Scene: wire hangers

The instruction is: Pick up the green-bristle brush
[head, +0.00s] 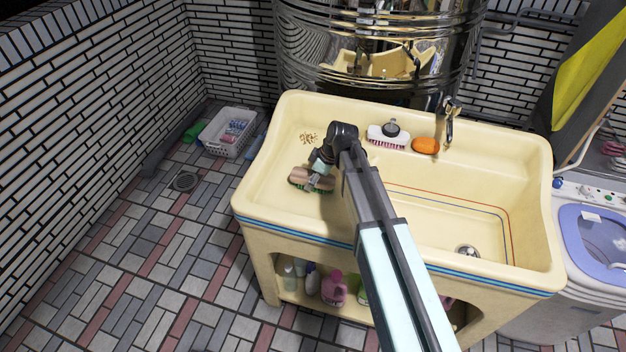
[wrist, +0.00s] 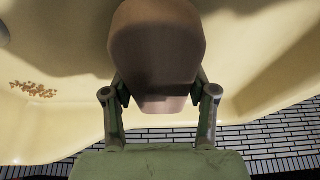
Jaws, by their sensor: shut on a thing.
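The green-bristle brush (head: 299,178) has a pale brown wooden back and green bristles along its lower side. In the head view it is at the left part of the cream sink, at the end of my arm. My gripper (head: 319,175) is shut on it. In the wrist view the brush (wrist: 157,50) fills the upper middle, and the fingers of my gripper (wrist: 160,100) press on its two sides. Its bristles are hidden in the wrist view. I cannot tell whether the brush touches the sink surface.
On the sink's back ledge are a brush with red bristles (head: 388,140) and an orange soap (head: 425,145), near the faucet (head: 449,115). A brown speckled patch (head: 309,138) lies behind my gripper. A white basket (head: 230,132) stands on the floor at left. The right basin (head: 450,215) looks clear.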

